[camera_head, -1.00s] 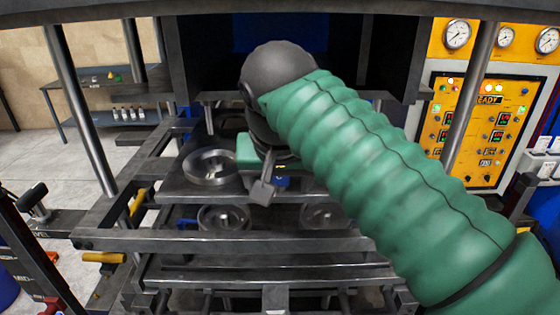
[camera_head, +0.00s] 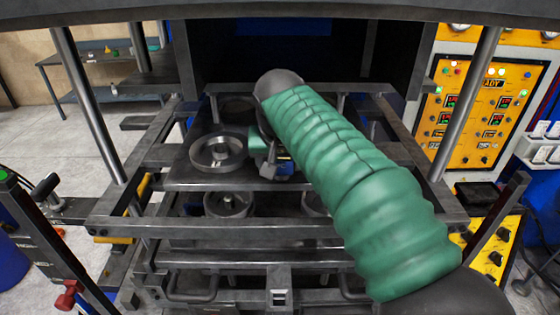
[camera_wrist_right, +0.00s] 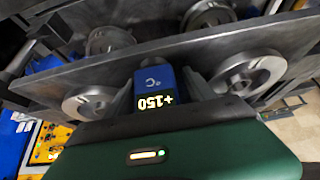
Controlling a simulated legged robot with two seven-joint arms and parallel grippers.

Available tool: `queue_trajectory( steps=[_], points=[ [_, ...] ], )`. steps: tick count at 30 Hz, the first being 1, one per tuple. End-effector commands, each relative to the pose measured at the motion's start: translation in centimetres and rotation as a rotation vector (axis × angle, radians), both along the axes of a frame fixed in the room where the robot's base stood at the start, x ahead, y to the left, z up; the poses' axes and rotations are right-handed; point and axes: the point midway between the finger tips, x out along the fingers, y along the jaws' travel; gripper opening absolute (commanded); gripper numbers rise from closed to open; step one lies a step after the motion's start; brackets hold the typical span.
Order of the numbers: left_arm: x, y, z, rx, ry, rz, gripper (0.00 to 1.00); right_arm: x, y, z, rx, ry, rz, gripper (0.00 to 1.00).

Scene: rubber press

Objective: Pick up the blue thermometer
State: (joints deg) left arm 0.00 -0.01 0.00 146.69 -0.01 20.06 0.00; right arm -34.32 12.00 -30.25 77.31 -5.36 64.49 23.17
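The blue thermometer (camera_wrist_right: 158,80) stands in the middle of the right wrist view, its display reading +150 upside down. My right arm, in a green sleeve, reaches in from the lower right over the press plates. In the right wrist view, grey finger-like parts lie close on both sides of the thermometer; I cannot tell whether they touch it. My left gripper is not in view.
Round metal moulds (camera_head: 218,152) sit on the press's upper plate, with more (camera_head: 228,203) on the level below. Steel columns (camera_head: 88,105) stand on both sides. A yellow control panel (camera_head: 478,115) is at right, a side table (camera_head: 95,57) at back left.

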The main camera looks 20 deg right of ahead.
Motion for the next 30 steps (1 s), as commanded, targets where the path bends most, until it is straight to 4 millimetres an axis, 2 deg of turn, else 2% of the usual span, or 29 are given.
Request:
queue_trajectory(
  steps=[1, 12, 14, 25, 30],
  points=[
    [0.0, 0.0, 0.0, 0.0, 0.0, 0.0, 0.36, 0.0, -0.1, 0.0, 0.0, 0.0, -0.001, 0.55],
    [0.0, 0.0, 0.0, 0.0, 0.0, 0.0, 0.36, -0.2, -0.3, 0.1, 0.002, -0.002, -0.001, 0.06],
    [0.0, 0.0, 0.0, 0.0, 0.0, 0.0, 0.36, -0.1, -0.2, 0.1, 0.002, -0.001, -0.001, 0.0],
    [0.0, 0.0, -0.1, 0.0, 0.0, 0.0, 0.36, -0.1, -0.1, 0.4, 0.001, -0.002, -0.001, 0.0],
    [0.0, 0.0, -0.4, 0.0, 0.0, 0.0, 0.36, -0.1, -0.1, 1.6, 0.002, -0.005, -0.002, 0.0]
  ],
)
